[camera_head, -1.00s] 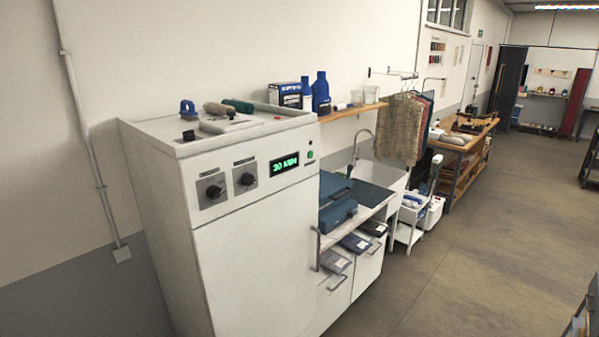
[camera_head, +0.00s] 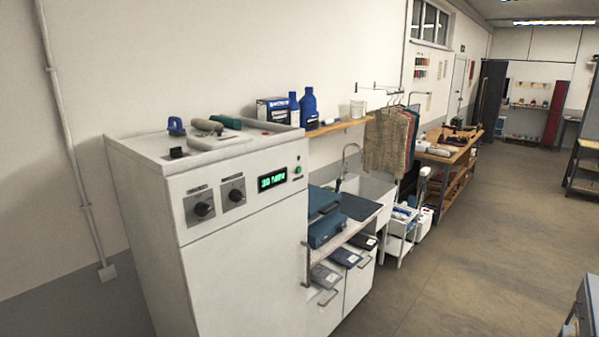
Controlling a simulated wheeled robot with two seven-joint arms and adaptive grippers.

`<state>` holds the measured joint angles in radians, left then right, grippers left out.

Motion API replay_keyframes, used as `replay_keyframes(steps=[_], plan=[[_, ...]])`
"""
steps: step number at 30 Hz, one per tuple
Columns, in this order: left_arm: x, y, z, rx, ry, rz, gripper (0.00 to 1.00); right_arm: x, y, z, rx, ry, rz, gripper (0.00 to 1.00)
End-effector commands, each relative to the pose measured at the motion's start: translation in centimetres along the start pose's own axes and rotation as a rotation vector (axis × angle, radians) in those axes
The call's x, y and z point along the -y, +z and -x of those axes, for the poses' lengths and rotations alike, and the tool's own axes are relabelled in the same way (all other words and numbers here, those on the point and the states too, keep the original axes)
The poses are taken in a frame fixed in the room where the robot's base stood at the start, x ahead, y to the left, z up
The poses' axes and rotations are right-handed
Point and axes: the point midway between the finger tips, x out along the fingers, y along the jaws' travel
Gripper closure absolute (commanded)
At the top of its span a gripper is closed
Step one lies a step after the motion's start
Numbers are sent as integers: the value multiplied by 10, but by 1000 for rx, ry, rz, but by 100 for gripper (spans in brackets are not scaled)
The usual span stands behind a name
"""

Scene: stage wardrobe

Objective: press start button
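A white cabinet-like machine (camera_head: 240,270) stands at the left against the wall. Its front panel carries two dark knobs, a left knob (camera_head: 203,209) and a right knob (camera_head: 236,195). A lit green display (camera_head: 271,180) reads what looks like "30 MIN". A small green button (camera_head: 298,170) sits right of the display, with a small dark spot above it and a label too small to read below. Neither of my grippers shows in the head view.
A brush, a roller and a blue-handled tool (camera_head: 176,126) lie on the machine's top. To its right are a counter with blue cases (camera_head: 326,229), a sink (camera_head: 368,188) and a clothes rack (camera_head: 388,138). Open floor (camera_head: 450,270) lies at the right.

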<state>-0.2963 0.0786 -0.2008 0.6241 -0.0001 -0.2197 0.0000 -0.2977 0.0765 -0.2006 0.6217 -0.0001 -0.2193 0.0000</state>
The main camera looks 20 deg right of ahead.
Motion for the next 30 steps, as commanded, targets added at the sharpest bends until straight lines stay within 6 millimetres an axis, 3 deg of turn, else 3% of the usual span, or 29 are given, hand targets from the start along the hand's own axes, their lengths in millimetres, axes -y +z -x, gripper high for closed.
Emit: replay_keyframes(steps=[10,30], plan=[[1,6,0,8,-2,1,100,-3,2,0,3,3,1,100],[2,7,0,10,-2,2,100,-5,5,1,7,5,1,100]])
